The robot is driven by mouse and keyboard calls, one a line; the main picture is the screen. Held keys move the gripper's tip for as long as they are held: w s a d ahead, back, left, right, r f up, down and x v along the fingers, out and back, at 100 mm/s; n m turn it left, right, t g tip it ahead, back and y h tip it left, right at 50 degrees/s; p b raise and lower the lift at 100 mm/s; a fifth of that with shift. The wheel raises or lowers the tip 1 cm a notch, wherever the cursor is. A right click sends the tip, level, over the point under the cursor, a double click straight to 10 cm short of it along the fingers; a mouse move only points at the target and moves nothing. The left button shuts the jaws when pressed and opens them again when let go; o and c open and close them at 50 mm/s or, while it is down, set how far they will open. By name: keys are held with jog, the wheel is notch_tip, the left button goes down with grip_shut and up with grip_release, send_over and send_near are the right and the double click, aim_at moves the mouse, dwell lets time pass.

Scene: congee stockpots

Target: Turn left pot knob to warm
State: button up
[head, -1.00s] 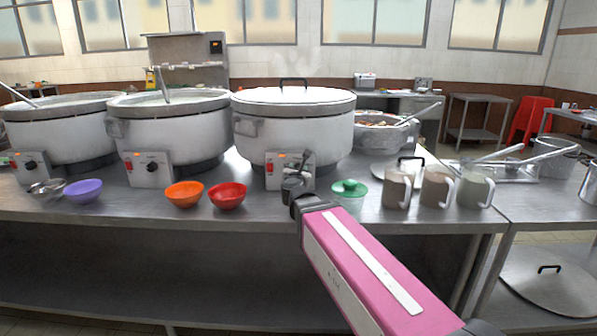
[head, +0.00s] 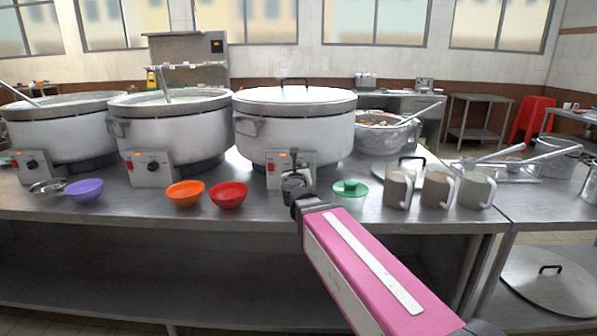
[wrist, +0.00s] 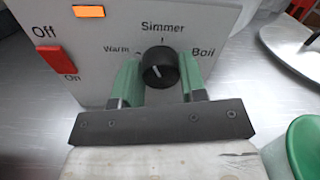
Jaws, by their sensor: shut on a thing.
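Three large pots stand in a row: the left pot (head: 62,128), the middle pot (head: 172,125) and the lidded right pot (head: 293,128). The left pot's knob (head: 32,165) and the middle pot's knob (head: 152,167) are clear of my gripper. My gripper (head: 295,182) is at the right pot's control panel. In the wrist view its green fingers (wrist: 160,76) are shut on a black knob (wrist: 160,62), one on each side. The panel reads Warm at left, Simmer at top, Boil at right. A pale mark shows on the knob's face; its exact heading is unclear.
A red switch (wrist: 56,59) and orange lamp (wrist: 88,11) sit left of the knob.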

jog(key=shift+a+f+n, duration=0.1)
jog(key=shift+f+n, duration=0.05)
jog(key=shift+n, duration=4.25)
jog(key=o, duration=0.9)
